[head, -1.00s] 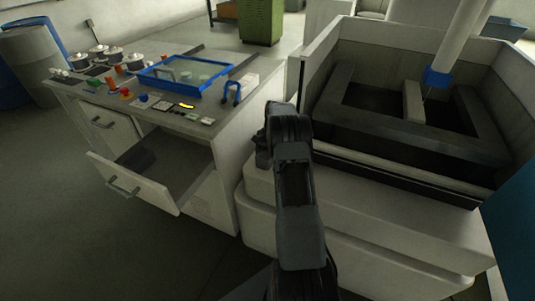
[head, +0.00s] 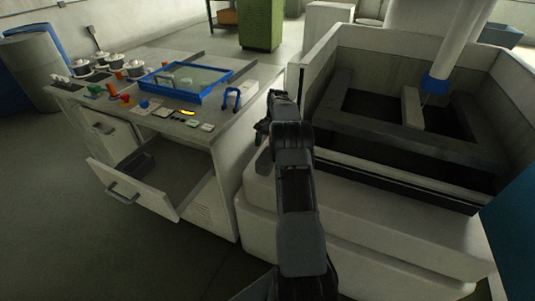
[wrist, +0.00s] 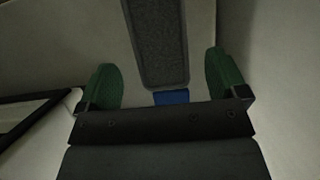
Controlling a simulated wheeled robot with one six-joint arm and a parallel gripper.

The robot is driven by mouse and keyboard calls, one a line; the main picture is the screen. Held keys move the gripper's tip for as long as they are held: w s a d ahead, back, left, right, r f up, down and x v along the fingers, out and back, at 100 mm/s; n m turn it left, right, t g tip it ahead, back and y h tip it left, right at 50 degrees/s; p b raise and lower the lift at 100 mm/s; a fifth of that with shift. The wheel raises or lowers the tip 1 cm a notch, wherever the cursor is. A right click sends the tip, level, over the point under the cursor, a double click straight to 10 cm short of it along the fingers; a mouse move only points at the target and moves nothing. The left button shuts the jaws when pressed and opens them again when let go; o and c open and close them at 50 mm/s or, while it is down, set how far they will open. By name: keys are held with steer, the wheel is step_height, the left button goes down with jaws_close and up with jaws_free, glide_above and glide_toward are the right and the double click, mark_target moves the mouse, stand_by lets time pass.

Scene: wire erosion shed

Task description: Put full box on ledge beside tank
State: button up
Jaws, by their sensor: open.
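A long narrow box (wrist: 160,45) filled with dark grey, speckled matter shows in the wrist view, with a small blue part at its near end. It rests on a pale surface. In the head view a grey piece that looks like this box (head: 262,160) sits on the white ledge (head: 262,195) beside the tank (head: 345,150), partly hidden by my arm. My gripper (wrist: 165,82) is open, its green fingers apart on both sides of the box's near end, with visible gaps. In the head view my gripper (head: 262,132) is mostly hidden behind my wrist.
A cabinet (head: 215,150) with an open drawer (head: 135,190) stands left of the ledge. On its top are a blue-rimmed tray (head: 185,82), a blue handle (head: 232,98), several pots and knobs. The tank wall (head: 318,65) rises right of my arm.

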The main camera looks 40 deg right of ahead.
steer(key=s+a+r+n+t+h, duration=0.1)
steer(key=s+a+r+n, duration=0.2)
steer(key=a+r, duration=0.5)
steer(key=s+a+r+n+t+h, duration=0.1)
steer(key=s+a+r+n+h, duration=0.2)
steer(key=a+r, duration=0.45)
steer(key=s+a+f+n+t, duration=0.1)
steer(key=s+a+f+n, duration=0.1)
steer(key=s+a, duration=0.4)
steer(key=s+a+f+n+t, duration=0.2)
steer(key=s+a+n, duration=0.2)
steer(key=s, duration=0.7)
steer(key=shift+s+a, duration=0.3)
steer(key=shift+a, duration=0.6)
